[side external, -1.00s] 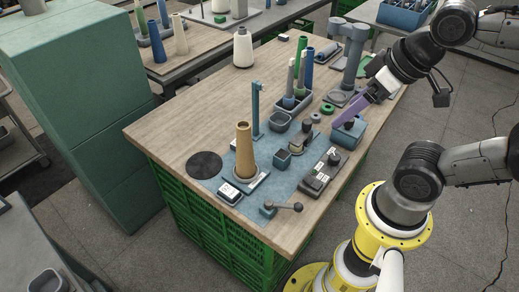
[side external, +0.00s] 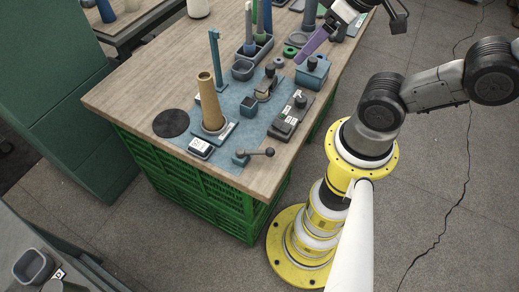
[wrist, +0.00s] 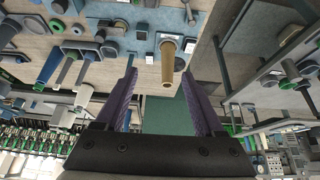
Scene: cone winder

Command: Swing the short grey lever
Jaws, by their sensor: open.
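The short grey lever (side external: 258,153) has a dark ball knob and sits on a small blue-grey block at the table's front corner, its arm pointing right in the side view. What looks like the same lever (wrist: 189,13) shows at the top of the wrist view.
A tan cone (side external: 209,103) stands on a plate left of the lever, beside a blue post (side external: 217,60). A switch box (side external: 290,116) with black knobs stands behind the lever. A white-faced unit (side external: 199,147) and a black disc (side external: 171,123) lie left. Bare wood lies along the front edge.

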